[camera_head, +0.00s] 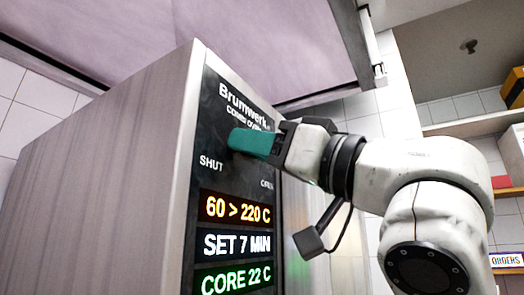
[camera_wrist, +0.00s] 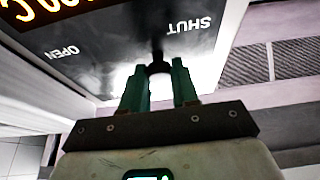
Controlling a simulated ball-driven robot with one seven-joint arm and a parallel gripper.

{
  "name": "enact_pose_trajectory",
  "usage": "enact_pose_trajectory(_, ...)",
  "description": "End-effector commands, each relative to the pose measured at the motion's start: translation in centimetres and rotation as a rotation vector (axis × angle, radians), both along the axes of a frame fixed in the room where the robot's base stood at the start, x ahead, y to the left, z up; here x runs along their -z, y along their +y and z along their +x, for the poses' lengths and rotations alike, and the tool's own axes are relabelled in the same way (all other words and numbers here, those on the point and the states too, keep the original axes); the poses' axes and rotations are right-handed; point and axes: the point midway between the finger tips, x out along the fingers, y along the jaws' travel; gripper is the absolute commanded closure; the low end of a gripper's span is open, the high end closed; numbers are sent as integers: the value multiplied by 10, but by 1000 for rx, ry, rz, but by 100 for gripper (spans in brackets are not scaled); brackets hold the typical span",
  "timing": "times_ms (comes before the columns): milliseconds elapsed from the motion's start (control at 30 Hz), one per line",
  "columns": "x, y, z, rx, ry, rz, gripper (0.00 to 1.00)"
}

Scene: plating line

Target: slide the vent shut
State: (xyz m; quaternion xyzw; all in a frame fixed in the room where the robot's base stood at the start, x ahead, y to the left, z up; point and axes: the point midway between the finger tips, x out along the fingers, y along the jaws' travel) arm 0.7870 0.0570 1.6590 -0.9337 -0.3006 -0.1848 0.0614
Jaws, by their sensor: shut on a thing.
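The vent slider's dark knob (camera_wrist: 158,69) sits on the glossy black panel (camera_wrist: 110,52) of the combi oven. In the wrist view it lies between the SHUT and OPEN labels, nearer SHUT. My gripper (camera_wrist: 158,78) has its two green fingers shut on the knob, one on each side. In the head view my gripper (camera_head: 238,141) reaches the oven's front panel (camera_head: 213,112) from the right, above the SHUT label. There the fingers hide the knob.
The grey oven side wall (camera_head: 105,165) stands to the left. Lit displays (camera_head: 236,210) show below the labels. A large pale hood (camera_head: 250,45) hangs overhead. Shelves (camera_head: 480,125) with boxes are at the far right.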

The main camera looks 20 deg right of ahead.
Motion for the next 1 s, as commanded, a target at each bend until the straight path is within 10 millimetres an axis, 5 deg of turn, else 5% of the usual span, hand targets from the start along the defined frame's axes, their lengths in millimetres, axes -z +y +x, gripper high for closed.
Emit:
enact_pose_trajectory(100, 1, 4, -2, -10, -3, -4, 100)
enact_pose_trajectory(133, 1, 4, -3, -11, -3, -4, 69)
enact_pose_trajectory(367, 1, 3, -2, -9, -3, -4, 47)
enact_pose_trajectory(667, 2, 0, -4, -6, -3, -2, 47)
enact_pose_trajectory(1000, 26, -30, -45, -5, -5, -3, 47)
